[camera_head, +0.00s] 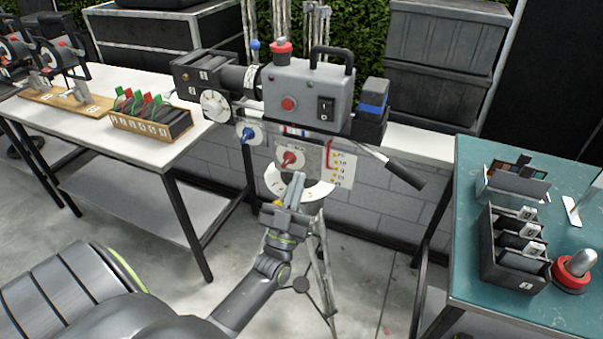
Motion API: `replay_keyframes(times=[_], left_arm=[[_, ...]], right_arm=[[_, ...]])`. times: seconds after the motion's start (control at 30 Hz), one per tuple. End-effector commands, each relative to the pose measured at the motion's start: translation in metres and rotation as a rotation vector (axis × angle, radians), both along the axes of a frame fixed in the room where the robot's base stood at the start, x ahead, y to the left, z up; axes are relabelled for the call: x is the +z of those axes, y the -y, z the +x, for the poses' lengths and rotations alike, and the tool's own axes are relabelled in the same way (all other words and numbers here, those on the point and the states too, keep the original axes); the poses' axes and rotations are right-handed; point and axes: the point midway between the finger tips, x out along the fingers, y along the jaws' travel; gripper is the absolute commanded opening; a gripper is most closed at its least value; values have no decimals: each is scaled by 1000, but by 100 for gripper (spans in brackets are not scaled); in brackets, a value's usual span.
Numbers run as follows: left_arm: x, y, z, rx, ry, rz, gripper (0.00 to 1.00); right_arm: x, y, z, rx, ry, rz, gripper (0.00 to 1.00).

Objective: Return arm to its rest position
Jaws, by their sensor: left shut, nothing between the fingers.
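My left arm (252,293) reaches up from the bottom of the head view. Its gripper (296,184) is shut and empty, with the fingers pointing up. It stands in front of the white curved dial (317,191) low on the camera rig and hides part of it. I cannot tell whether the fingertips touch the dial. Above is the grey camera (308,96) with a red button, a black switch and a top handle, on a tripod (323,262). A red knob (289,159) and a blue knob (247,135) sit below the camera. My right gripper is not in view.
A white table (75,118) at the left holds a wooden rack (150,127) of coloured clips. A teal table (470,268) at the right holds a black slotted box (497,266) and a red-based knob (575,270). The rig's black handle (405,174) juts right. Open floor lies between the tables.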

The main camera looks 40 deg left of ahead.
Motion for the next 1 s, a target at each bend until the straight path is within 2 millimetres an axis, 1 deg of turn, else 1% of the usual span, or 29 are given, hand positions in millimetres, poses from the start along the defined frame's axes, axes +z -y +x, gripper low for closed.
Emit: replay_keyframes(times=[0.03,0.27,0.67,0.73,0.77,0.83,0.87,0.97,1.0], left_arm=[[-5,0,-2,0,0,0,0],[-6,1,-5,-1,1,1,0],[-6,1,-5,0,0,0,0],[-11,1,-3,-2,-16,1,0],[-16,1,-2,-3,-32,1,0],[-37,1,3,-9,-100,1,0],[-51,1,6,-12,-144,1,0],[-115,0,11,-27,-337,-4,0],[-145,0,11,-34,-429,-6,0]], right_arm=[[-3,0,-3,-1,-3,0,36],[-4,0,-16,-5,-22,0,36],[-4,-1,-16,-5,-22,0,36],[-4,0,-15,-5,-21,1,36],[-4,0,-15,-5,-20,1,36],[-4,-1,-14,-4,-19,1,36],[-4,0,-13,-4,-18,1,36],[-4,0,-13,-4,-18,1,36],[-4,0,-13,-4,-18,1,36]])
